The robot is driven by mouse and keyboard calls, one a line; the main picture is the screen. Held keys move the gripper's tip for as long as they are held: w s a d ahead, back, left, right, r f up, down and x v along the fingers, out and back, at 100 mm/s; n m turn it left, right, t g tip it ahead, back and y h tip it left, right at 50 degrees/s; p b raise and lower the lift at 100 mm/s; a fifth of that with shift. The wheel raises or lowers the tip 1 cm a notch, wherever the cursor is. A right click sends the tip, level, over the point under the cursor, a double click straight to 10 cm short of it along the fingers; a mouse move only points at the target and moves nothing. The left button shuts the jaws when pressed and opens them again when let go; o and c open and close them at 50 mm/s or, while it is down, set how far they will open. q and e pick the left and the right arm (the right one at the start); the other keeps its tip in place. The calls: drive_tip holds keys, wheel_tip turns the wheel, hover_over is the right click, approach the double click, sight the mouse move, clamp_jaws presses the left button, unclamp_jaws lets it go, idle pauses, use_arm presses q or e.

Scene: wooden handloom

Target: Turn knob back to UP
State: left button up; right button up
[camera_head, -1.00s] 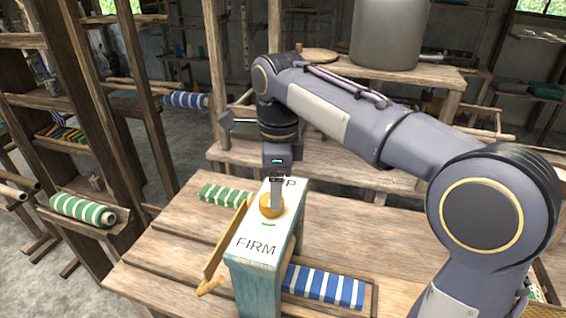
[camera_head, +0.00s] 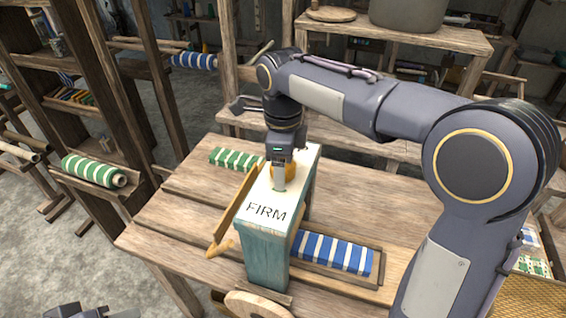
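The knob (camera_head: 292,170) is orange-yellow and sits on the white top of a teal box (camera_head: 262,258). The top bears the word FIRM (camera_head: 266,212) at its near end; the far end, with the UP label, is hidden behind my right gripper. My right gripper (camera_head: 279,184) points down at the knob, its fingers over it and covering most of it. I cannot tell whether the fingers are closed on the knob, or which way the knob points. My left gripper is not clearly in view; a dark part of mine shows at the bottom left edge.
A wooden lever (camera_head: 232,215) runs along the box's left side. A blue-striped cloth (camera_head: 335,252) lies in a tray to the right, and a green-striped cloth (camera_head: 236,159) lies behind left. The wooden table (camera_head: 190,203) has free room at left and right.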

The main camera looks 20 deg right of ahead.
drive_tip(key=c, duration=1)
drive_tip(key=shift+o, duration=0.2)
